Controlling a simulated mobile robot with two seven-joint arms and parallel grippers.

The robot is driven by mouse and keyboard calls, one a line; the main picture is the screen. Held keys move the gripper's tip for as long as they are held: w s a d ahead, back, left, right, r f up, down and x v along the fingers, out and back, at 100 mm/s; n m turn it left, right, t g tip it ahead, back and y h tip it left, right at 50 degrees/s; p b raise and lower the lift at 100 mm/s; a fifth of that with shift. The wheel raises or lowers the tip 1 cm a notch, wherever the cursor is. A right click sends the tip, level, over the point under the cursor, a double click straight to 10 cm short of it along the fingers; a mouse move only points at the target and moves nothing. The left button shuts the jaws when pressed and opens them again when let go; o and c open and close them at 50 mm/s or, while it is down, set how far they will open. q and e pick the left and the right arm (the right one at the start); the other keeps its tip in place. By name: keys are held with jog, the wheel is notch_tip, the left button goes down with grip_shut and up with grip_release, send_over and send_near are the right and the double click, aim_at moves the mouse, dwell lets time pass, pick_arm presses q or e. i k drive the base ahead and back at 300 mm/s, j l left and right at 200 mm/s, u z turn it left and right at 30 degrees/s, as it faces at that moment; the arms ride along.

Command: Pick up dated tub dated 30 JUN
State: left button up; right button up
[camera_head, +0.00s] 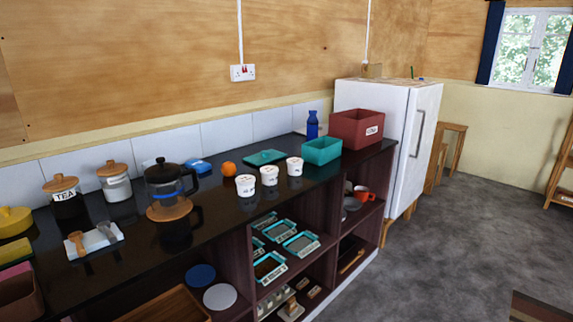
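Three small white tubs stand upright in a row on the black counter, in the middle of the head view: a left tub (245,186), a middle tub (269,176) and a right tub (294,167). Each has dark print on its side, too small to read, so I cannot tell which is dated 30 JUN. Neither of my grippers is in view.
A teal box (321,151) and a red bin (356,129) stand right of the tubs. An orange (228,169) and a teal tray (265,157) lie behind. A French press (170,187) stands left. Open shelves are below; grey floor (440,245) is free at right.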

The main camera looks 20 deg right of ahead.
aim_at(270, 174)
jog(key=i+l, duration=0.7)
jog(key=l+z, duration=0.05)
